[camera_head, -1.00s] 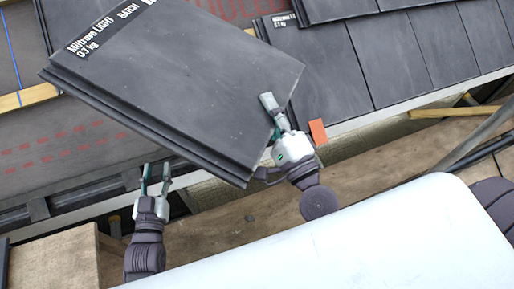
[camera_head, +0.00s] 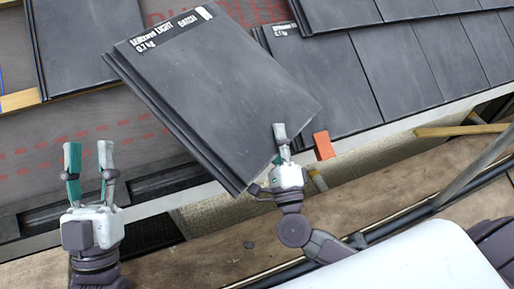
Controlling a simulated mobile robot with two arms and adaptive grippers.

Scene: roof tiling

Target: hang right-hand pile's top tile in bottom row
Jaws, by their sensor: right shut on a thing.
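My left gripper (camera_head: 88,165) is open and empty at the left, apart from the tile. No tile pile can be made out.
Reddish-marked underlay (camera_head: 60,150) and a batten (camera_head: 22,100) show bare at the left. Another dark tile (camera_head: 75,45) lies at the upper left. Scaffold boards (camera_head: 215,235), a pole (camera_head: 470,165) and a timber (camera_head: 460,130) lie below the eaves.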

